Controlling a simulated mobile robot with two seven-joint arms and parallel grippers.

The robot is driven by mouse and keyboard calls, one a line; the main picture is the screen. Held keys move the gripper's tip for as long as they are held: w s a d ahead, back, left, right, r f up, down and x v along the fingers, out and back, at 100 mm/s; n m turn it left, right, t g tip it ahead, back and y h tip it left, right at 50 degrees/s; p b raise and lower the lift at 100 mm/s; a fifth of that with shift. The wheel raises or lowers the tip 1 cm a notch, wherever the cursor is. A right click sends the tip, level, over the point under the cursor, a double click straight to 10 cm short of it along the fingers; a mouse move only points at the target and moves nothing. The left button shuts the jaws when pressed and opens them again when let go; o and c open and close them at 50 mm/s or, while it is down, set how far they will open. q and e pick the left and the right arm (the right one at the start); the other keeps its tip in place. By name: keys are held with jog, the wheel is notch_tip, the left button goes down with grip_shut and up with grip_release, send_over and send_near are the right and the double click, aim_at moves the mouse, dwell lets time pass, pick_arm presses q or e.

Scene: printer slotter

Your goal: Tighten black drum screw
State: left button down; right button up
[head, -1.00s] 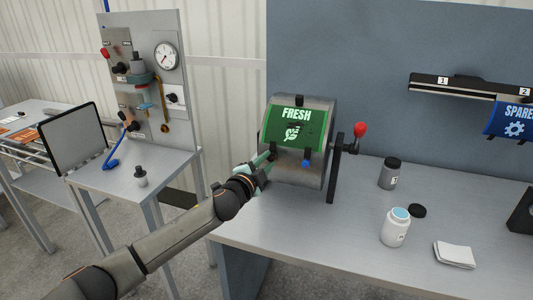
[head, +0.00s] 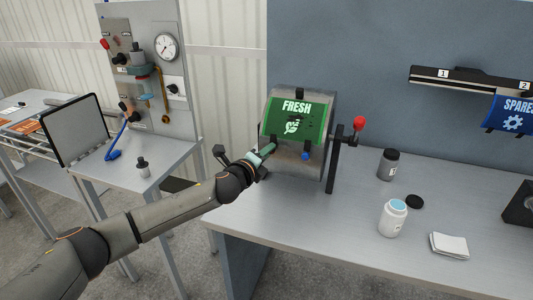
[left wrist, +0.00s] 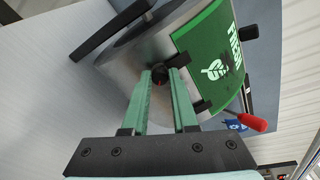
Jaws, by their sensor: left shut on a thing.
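The metal drum (head: 285,163) stands on the bench with a green FRESH plate (head: 290,121) on its front. My left gripper (head: 270,149) is at the lower left of the plate, against the drum. In the left wrist view, its green fingers (left wrist: 160,74) are shut on the black drum screw (left wrist: 158,75), one finger on each side of the knob. In the head view the fingers hide this screw. A blue screw (head: 305,156) sits to the right on the drum's front. My right gripper is not in view.
A red-handled crank (head: 359,124) is on the drum's right. A dark jar (head: 387,164), a white bottle (head: 393,218), a black cap (head: 414,202) and a white cloth (head: 449,245) are on the bench. A gauge panel (head: 155,75) stands at left.

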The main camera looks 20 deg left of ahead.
pick_arm(q)
jog(key=shift+r+m, duration=0.15)
jog(key=shift+m, duration=0.85)
jog(key=c, duration=0.7)
grip_release()
jog(key=b+v, duration=0.1)
jog(key=v, duration=1.1)
jog(key=shift+s, duration=0.25)
jog(key=shift+r, duration=0.1)
